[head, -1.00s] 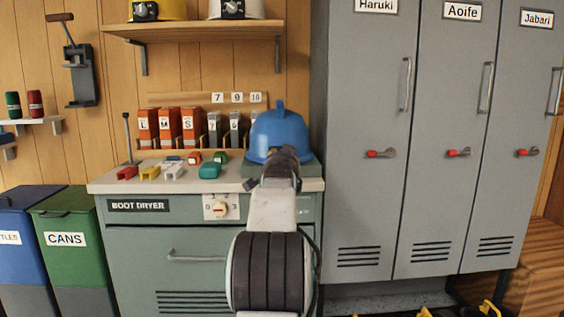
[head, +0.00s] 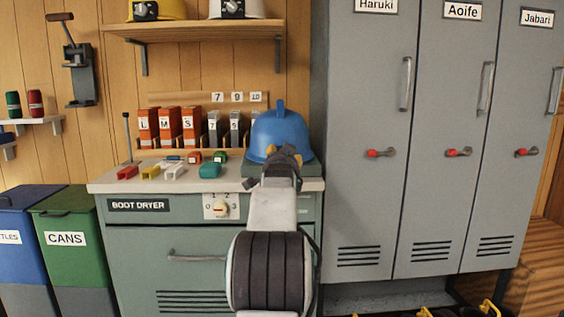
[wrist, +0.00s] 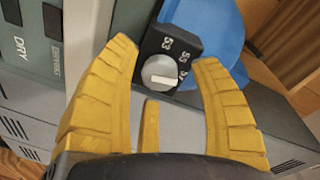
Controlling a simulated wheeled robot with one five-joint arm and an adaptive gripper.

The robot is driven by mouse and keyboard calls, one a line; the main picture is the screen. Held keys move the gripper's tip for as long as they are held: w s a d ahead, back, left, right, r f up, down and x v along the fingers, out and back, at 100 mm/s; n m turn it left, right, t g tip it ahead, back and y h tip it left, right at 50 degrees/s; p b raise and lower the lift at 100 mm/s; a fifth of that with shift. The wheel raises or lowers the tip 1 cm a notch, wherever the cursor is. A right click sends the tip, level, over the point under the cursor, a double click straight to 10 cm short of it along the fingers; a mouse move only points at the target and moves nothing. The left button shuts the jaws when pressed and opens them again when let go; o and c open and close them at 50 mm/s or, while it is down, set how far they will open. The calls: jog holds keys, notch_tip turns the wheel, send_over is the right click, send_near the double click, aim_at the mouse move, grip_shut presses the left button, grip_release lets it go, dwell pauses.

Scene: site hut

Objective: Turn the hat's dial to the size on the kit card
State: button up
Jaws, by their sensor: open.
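The blue hard hat (head: 282,132) sits on a grey-green stand at the right end of the counter. In the wrist view the hat (wrist: 215,35) shows behind a dark dial housing (wrist: 170,42) with small white numbers, some reading like 53. The round grey dial (wrist: 160,74) carries a white pointer bar, lying nearly level in this view. My gripper (wrist: 165,54) is open, its yellow fingers spread to either side of the dial with no clear contact. In the head view my gripper (head: 284,153) is in front of the hat. I cannot make out a kit card.
The boot dryer cabinet (head: 140,234) stands under the counter, with small coloured items (head: 150,172) on top left of the hat. Orange and grey binders (head: 170,127) stand behind. Grey lockers (head: 365,215) rise close on the right. A shelf (head: 200,32) holds yellow and white hats.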

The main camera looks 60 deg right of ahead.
jog(key=shift+a, duration=0.1)
jog(key=v, duration=1.1)
jog(key=shift+s+a, duration=0.25)
jog(key=shift+a, duration=0.1)
